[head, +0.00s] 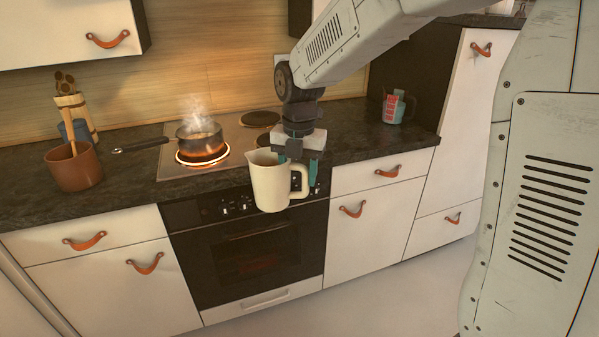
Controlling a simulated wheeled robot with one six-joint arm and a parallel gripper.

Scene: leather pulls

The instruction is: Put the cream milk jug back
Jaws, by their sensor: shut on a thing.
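The cream milk jug (268,184) hangs upright in the air in front of the counter's front edge, before the oven. Its handle points right. My gripper (304,172) points down and is shut on the jug at its handle side. The jug hides part of the oven's control panel. The exact contact of the fingers on the handle is partly hidden.
A steaming pan (199,137) stands on a glowing burner of the hob (170,168). A brown pot (74,168) and utensil holder (75,110) are at the left. A measuring cup (394,107) stands at the right. The counter (350,148) is clear right of the hob.

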